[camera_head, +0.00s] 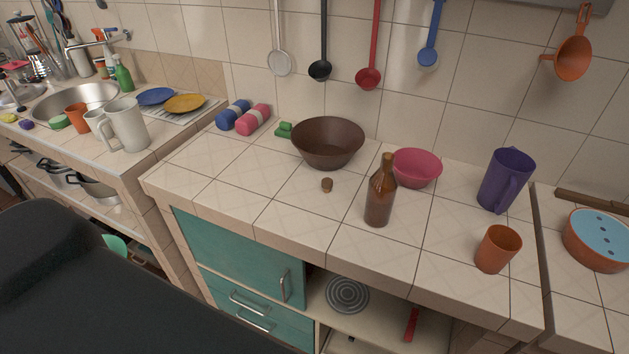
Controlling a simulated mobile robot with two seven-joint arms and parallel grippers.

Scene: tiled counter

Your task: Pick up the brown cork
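Neither of my grippers shows in the head view. A large dark shape fills the lower left of the picture.
A pink bowl (417,167) is behind the bottle. A purple pitcher (506,180) and an orange cup (497,248) stand farther right. Blue and pink rolls (253,119) lie at the back left. Ladles hang above.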

